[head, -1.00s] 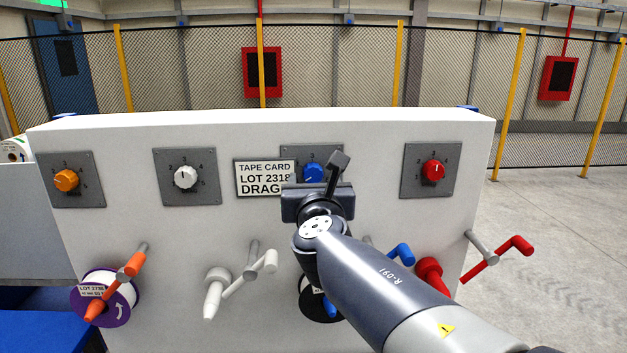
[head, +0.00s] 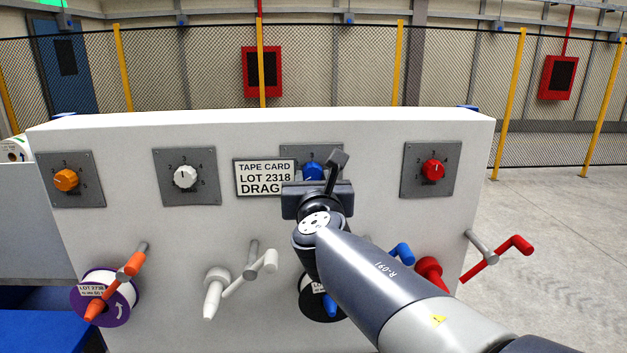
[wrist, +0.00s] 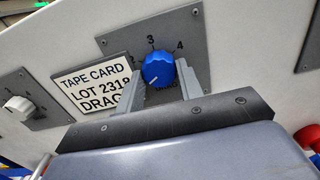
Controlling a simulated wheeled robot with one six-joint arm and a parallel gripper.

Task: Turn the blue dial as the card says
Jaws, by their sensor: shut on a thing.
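The blue dial (wrist: 158,70) sits on a grey plate (wrist: 188,30) with numbers around it; 3 and 4 show clearly. Its white pointer mark faces the lower left in the wrist view. My gripper (wrist: 160,86) is shut on the dial, one finger on each side. In the head view, my gripper (head: 318,188) covers the lower part of the blue dial (head: 312,168). The tape card (head: 265,177) is left of the dial and reads "TAPE CARD LOT 2318 DRAG"; anything after DRAG is hidden by my gripper. It also shows in the wrist view (wrist: 90,82).
An orange dial (head: 66,180), a white dial (head: 185,177) and a red dial (head: 433,169) share the white panel (head: 130,240). Below are cranks, including a red one (head: 495,258), and a purple-rimmed spool (head: 118,312). Open floor lies right.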

